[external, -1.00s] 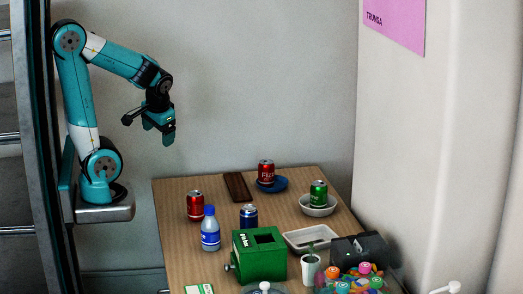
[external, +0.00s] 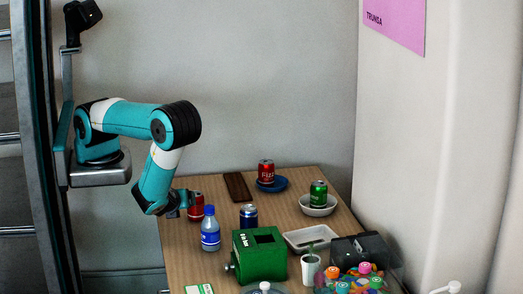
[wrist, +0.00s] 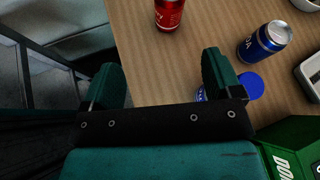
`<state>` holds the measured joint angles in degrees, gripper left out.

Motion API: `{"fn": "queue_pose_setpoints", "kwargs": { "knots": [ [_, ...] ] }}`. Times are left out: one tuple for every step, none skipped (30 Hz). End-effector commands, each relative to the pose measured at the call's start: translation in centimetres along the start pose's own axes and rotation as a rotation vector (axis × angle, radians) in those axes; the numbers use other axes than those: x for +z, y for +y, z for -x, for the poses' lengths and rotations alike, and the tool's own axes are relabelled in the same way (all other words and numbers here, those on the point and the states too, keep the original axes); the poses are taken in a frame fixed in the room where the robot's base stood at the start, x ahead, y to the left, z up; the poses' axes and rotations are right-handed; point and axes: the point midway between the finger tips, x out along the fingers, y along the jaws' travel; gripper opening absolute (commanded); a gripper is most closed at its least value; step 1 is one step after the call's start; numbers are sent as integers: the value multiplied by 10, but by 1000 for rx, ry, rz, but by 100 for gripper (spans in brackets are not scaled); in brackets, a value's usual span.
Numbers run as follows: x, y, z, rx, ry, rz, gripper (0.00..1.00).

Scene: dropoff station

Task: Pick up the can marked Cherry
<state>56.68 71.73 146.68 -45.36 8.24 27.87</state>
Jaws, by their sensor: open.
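A red can (external: 196,207) stands upright at the left edge of the wooden table (external: 178,250). Its top is cut off in the wrist view, where the can (wrist: 168,14) shows ahead of my fingers, and I cannot read its whole label. A second red can (external: 266,171), lettered like "FIZZ", stands on a blue plate (external: 280,187) at the back. My gripper (external: 182,203) is beside the left red can in the external view. In the wrist view my gripper (wrist: 160,65) is open, with nothing between its fingers.
A bottle (external: 210,236) with a blue cap stands close to my gripper; one finger partly hides it in the wrist view. A blue can (external: 248,217), a green box (external: 260,257), a white tray (external: 300,240) and a green can (external: 318,194) in a bowl stand farther right.

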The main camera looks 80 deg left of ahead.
Motion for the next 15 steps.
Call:
{"fn": "queue_pose_setpoints", "kwargs": {
  "knots": [
    [2,4,0,-49,-24,-86,85],
    [2,6,-1,-73,-33,-125,85],
    [1,8,-2,-100,-44,-168,85],
    [0,8,-3,-116,-51,-194,85],
    [0,9,-4,-129,-55,-216,85],
    [-1,10,-5,-141,-62,-238,85],
    [-1,10,-6,-148,-65,-249,85],
    [-2,11,-8,-152,-67,-256,85],
    [-2,11,-11,-154,-68,-261,85],
    [-2,10,-14,-154,-69,-262,85],
    [-2,10,-19,-152,-70,-262,85],
    [-2,10,-26,-150,-70,-261,85],
    [-2,9,-32,-148,-70,-261,85],
    [-2,8,-38,-148,-70,-261,85],
    [-3,7,-45,-147,-69,-259,85]
  ]
}}
